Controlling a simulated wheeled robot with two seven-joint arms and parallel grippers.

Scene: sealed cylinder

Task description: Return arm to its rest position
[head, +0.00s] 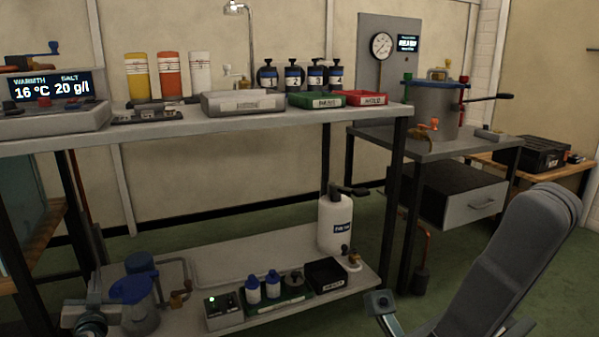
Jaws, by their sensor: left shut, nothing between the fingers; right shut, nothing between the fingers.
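My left gripper (76,313) is low at the left edge, in front of the lower shelf, near a blue-topped container. It appears shut and empty; most of my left arm is out of view. My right arm's large grey link (510,250) rises at the lower right. My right gripper (380,303) is at the bottom, right of the lower shelf, shut and empty, partly cut off by the frame. The grey metal cylinder (437,108) stands closed on the right-hand table, with coloured clamps around its rim. Neither gripper touches it.
The long bench (210,124) holds a display, bottles, a green tray (314,100) and a red tray (365,98). The lower shelf (300,308) carries a white jug (335,222), small bottles and a black bin.

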